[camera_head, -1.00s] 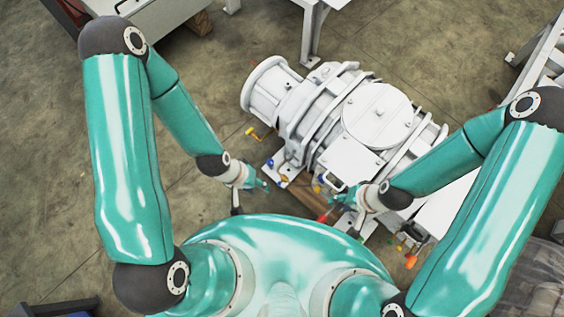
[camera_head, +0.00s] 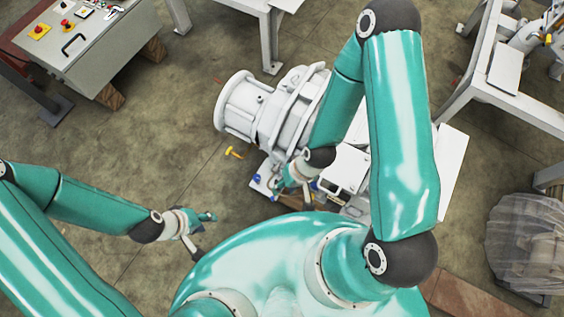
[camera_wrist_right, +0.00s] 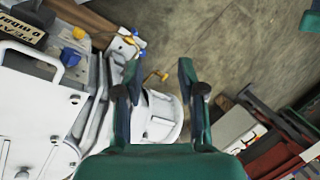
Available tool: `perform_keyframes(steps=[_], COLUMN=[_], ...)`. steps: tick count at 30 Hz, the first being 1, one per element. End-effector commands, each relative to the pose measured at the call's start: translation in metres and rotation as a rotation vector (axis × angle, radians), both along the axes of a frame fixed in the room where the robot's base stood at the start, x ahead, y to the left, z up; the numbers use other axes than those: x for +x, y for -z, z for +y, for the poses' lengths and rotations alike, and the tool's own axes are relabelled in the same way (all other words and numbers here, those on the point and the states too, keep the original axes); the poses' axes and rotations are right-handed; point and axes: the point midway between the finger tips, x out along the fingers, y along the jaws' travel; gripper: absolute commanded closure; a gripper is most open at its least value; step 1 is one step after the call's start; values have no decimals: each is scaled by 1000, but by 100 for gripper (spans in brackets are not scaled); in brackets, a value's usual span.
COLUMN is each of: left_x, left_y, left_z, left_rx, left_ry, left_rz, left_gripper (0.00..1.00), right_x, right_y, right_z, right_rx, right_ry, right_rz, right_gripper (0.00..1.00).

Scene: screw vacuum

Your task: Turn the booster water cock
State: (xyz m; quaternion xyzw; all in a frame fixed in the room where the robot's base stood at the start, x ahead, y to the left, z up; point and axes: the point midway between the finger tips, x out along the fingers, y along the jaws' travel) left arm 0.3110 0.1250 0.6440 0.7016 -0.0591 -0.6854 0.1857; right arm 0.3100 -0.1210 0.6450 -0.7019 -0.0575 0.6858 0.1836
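The white vacuum booster (camera_head: 245,105) stands on the floor ahead of me. A small cock with a yellow handle (camera_head: 235,152) sticks out at its near left side. It also shows in the right wrist view (camera_wrist_right: 160,76), in line with the gap between my fingers and beyond them. Which fitting is the booster water cock is not marked. My right gripper (camera_head: 290,190) is beside the booster's near side, close to blue knobs (camera_head: 257,178). Its fingers are apart and empty in the wrist view (camera_wrist_right: 160,95). My left gripper (camera_head: 203,232) is open and empty over bare floor.
A control cabinet (camera_head: 85,55) with buttons stands at the upper left. White metal frames (camera_head: 272,40) stand at the top and right. A wrapped unit (camera_head: 528,240) is at the lower right. The floor left of the booster is clear.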

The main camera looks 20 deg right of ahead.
Motion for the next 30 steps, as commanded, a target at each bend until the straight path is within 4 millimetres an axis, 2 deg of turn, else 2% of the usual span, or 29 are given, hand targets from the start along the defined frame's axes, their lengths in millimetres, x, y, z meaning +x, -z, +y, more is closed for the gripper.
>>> perform_keyframes(steps=[5,6,7,11,15,21,25,30], left_x=[0,0,0,0,0,0,0,0], left_y=[11,17,22,56,99,151,170,181], left_z=[0,0,-1,0,-1,0,-1,-1], left_rx=[0,0,0,0,0,0,0,0], left_ry=[1,0,2,-1,1,0,0,0], left_rz=[0,0,0,-1,0,0,0,0], left_gripper=[60,60,60,60,60,60,60,60], right_x=[4,5,6,21,38,53,57,59], right_y=[11,19,25,60,101,146,161,169], right_z=[-3,36,41,33,22,18,22,25], right_rx=[-17,-31,-43,-112,-195,-272,-292,-302], right_ry=[23,70,90,194,350,570,674,741], right_rz=[0,1,2,15,45,110,147,175], right_gripper=[60,60,60,60,60,60,60,60])
